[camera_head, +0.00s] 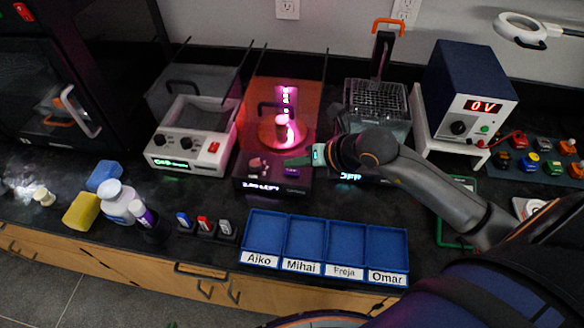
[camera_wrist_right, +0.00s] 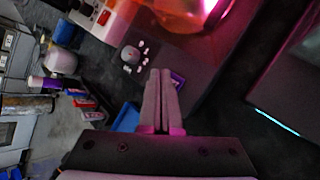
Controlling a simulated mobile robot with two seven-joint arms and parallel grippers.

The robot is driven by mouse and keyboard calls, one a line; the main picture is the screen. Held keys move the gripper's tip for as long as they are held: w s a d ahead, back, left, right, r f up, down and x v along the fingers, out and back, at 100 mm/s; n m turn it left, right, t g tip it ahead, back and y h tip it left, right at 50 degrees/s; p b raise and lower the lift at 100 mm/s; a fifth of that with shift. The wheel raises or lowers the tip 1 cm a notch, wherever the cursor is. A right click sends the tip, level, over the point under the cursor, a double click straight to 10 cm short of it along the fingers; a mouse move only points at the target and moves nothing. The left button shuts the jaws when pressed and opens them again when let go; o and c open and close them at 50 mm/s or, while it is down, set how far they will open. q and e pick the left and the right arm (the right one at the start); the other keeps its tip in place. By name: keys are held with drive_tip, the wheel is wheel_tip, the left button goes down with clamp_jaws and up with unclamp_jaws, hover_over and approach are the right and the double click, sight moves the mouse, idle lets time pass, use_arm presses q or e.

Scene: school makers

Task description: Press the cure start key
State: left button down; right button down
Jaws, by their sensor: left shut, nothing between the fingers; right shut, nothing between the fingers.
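The curing station stands mid-counter with an orange hood (camera_head: 305,95) and a dark front panel (camera_head: 262,186). Pink light glows inside over a small part (camera_head: 281,121) on a turntable. The panel carries a knob (camera_head: 257,164), a small purple-lit key (camera_head: 292,172) and a lit display that I cannot read surely. My right gripper (camera_head: 287,162) is shut and empty, its tips just over the panel by the key. In the wrist view the shut fingers (camera_wrist_right: 160,75) are beside a purple patch (camera_wrist_right: 179,78), with the knob (camera_wrist_right: 131,54) beyond. I cannot tell whether they touch. My left gripper is out of view.
A white-fronted unit (camera_head: 185,153) stands left of the station, and a unit with a wire basket (camera_head: 376,97) right of it. Blue named trays (camera_head: 325,240) lie in front. A power supply (camera_head: 470,90) stands right; bottles and sponges (camera_head: 82,211) lie left.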

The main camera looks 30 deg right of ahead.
sight(296, 174)
wheel_tip(296, 174, up, 6)
drive_tip(key=p, duration=0.5)
idle(0.6)
